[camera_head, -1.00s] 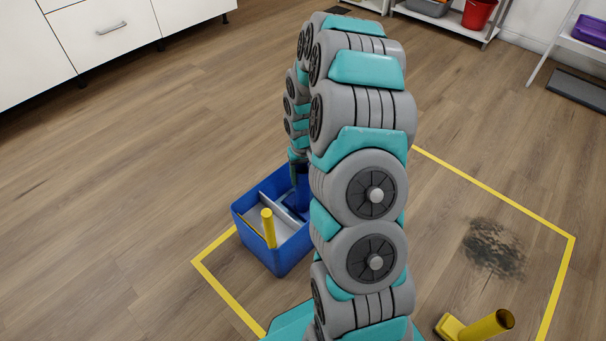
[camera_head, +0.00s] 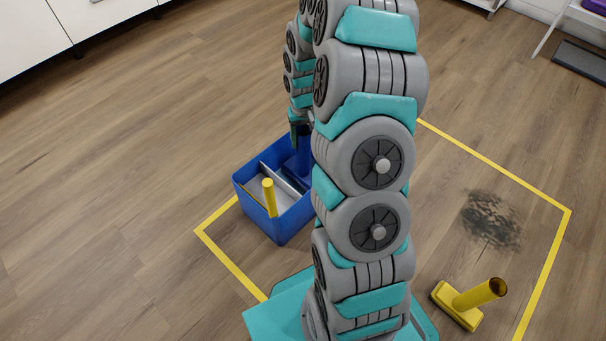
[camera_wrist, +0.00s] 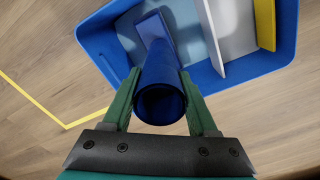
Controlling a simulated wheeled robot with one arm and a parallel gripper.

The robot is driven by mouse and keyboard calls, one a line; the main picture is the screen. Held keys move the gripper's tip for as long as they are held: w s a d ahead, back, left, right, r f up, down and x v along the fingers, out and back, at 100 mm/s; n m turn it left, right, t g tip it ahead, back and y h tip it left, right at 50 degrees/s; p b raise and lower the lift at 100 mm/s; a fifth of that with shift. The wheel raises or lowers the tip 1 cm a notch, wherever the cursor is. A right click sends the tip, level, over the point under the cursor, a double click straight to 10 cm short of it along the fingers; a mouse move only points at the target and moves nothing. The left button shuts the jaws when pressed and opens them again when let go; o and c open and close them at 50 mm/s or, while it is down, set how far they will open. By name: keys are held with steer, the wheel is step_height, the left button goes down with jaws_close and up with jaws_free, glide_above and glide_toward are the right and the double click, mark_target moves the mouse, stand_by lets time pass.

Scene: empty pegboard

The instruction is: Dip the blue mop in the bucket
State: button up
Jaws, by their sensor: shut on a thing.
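My gripper (camera_wrist: 160,88) is shut on the upright round handle of the blue mop (camera_wrist: 158,70), with a green finger on each side. The mop head (camera_wrist: 154,27) shows beyond the handle, within the blue bucket's rim, in the left compartment of the wrist view. How deep it sits is unclear. In the head view the blue bucket (camera_head: 255,207) stands on the floor left of my arm. The blue mop (camera_head: 303,160) is over its far right compartment, and my gripper (camera_head: 300,135) is partly hidden behind my arm.
A yellow-handled tool (camera_head: 268,197) stands in the bucket's other compartment, past a grey divider (camera_wrist: 213,40). A yellow mop (camera_head: 468,302) stands on the floor at right, near a dark stain (camera_head: 492,220). Yellow tape (camera_head: 495,164) borders this area. Open floor lies left of the bucket.

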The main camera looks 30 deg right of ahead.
step_height(320, 180, up, 16)
steer(key=p, duration=0.4)
steer(key=shift+r, duration=0.2)
stand_by(0.7)
stand_by(0.7)
